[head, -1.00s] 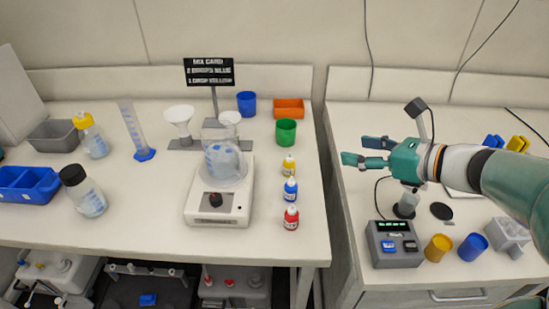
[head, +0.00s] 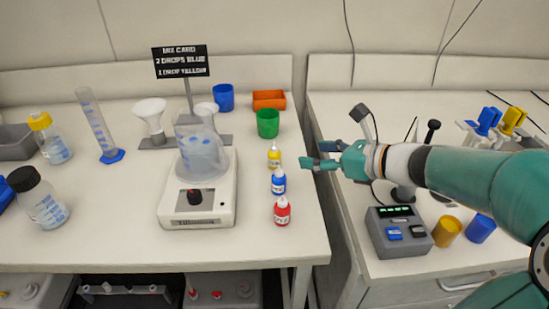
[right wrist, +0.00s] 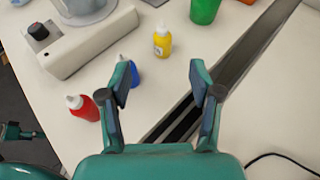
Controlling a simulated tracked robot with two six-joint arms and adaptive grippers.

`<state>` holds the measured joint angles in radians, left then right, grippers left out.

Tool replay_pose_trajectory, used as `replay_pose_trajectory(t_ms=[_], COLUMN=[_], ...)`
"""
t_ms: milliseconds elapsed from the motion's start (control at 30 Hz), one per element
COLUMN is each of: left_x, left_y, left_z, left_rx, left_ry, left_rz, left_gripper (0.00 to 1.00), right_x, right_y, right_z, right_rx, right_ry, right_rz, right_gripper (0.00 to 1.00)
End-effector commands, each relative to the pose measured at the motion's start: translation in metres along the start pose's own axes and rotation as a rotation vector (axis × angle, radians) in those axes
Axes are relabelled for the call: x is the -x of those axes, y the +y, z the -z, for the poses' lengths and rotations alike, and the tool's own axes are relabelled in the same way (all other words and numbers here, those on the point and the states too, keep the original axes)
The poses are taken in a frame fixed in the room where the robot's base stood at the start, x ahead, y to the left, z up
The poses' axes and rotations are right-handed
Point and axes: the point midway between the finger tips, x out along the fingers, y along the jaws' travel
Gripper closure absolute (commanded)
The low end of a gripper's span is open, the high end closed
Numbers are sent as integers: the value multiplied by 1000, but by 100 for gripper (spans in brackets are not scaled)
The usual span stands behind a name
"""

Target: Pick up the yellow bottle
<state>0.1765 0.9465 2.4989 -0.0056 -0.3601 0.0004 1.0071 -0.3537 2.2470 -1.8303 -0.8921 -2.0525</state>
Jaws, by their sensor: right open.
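The small yellow bottle (head: 274,156) with a white tip stands upright on the left bench, behind the blue bottle (head: 278,182) and the red bottle (head: 282,211). My right gripper (head: 308,154) is open and empty, to the right of the yellow bottle, above the gap between the benches. In the right wrist view the yellow bottle (right wrist: 162,40) stands beyond the open fingers (right wrist: 160,80), about midway between them and apart from them. The blue bottle (right wrist: 128,72) is partly hidden by the left finger.
A white stirrer (head: 200,205) with a clear beaker (head: 200,155) stands left of the bottles. A gap separates the benches. A grey device (head: 398,232) is on the right bench.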

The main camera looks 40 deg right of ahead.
Motion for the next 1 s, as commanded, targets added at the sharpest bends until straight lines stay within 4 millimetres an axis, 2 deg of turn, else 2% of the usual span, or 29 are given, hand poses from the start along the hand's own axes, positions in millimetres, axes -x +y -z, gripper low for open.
replay_pose_trajectory(t_ms=[100,300,567,800,1000], left_x=[0,-2,-1,0,-1], left_y=[0,0,0,0,0], left_z=[0,0,0,0,0], left_rx=[0,0,0,0,0], left_ry=[0,0,0,0,0], left_rz=[0,0,0,0,0], left_gripper=[0,0,0,0,0], right_x=[-28,-62,-78,-111,-125], right_y=[2,1,0,-2,-3], right_z=[0,1,0,2,1], right_rx=[0,0,0,0,0], right_ry=[1,1,2,2,2], right_rz=[-10,-6,-3,-6,-2], right_gripper=[36,36,36,36,36])
